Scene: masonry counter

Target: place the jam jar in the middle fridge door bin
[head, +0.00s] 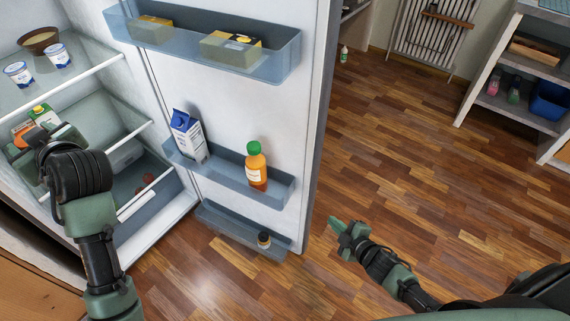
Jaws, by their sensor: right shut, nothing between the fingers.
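The open fridge door (232,119) carries three bins. The middle door bin (223,178) holds a blue and white carton (187,137) at its left and an orange bottle with a green cap (256,168) toward its right, with a gap between them. A small jar with a dark lid (264,240) stands in the lowest bin (228,225); I cannot tell whether it is the jam jar. My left gripper (52,136) is inside the fridge, its fingers largely hidden by its wrist. My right gripper (336,226) is shut and empty, right of the door's lower edge.
The top door bin (190,49) holds two yellow and dark packs. Fridge shelves hold a brown bowl (38,39), two white cups (18,74), and cartons (43,114) near my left gripper. Open wood floor (430,150) lies right of the door, before a shelf unit (510,110).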

